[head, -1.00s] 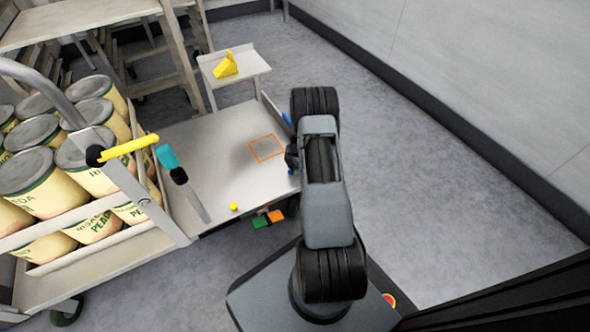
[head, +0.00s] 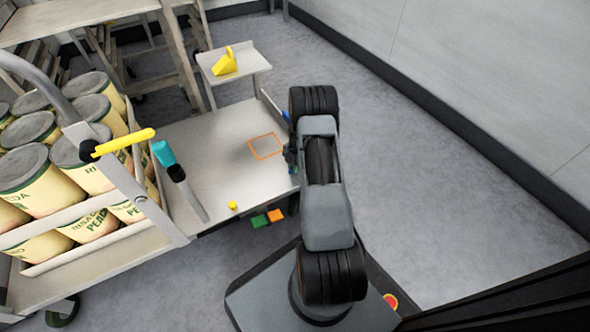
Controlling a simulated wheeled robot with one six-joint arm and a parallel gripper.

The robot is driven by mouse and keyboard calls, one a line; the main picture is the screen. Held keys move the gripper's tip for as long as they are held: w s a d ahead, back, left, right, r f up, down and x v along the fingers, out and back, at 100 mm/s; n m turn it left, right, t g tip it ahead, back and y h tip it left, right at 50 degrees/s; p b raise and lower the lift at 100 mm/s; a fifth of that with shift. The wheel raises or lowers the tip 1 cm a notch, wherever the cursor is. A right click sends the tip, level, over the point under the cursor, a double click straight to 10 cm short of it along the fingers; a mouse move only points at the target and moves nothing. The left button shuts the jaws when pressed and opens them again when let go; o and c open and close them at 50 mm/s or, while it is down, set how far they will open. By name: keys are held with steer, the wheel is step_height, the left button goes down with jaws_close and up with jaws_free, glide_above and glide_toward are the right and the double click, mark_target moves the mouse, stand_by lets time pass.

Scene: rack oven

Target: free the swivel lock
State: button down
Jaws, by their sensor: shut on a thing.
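My gripper (head: 290,156) shows only as a dark piece at the left side of my arm, by the right edge of the cart's flat deck (head: 225,145). My arm covers most of it, and what its jaws hold is hidden. Small blue parts (head: 287,116) show at that deck edge, close to my arm. A small yellow knob (head: 233,206) sits at the deck's front edge. A green pad (head: 259,221) and an orange pad (head: 276,215) stick out below that edge. I cannot tell which of these parts is the swivel lock.
Large cans (head: 45,180) stand in the railed cart at left. A yellow bar (head: 125,144) and a teal-handled lever (head: 163,153) rise beside them. An orange outline (head: 267,146) marks the deck. A small table (head: 245,68) holds a yellow wedge-like object (head: 225,63). Floor at right is clear.

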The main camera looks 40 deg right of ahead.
steer(key=shift+n, duration=0.4)
steer(key=n, duration=0.4)
steer(key=shift+n+g, duration=0.3)
steer(key=shift+g, duration=0.1)
steer(key=c, duration=1)
jaws_free()
steer(key=shift+r, duration=0.1)
steer(key=shift+r+p, duration=2.15)
steer(key=shift+r, duration=1.25)
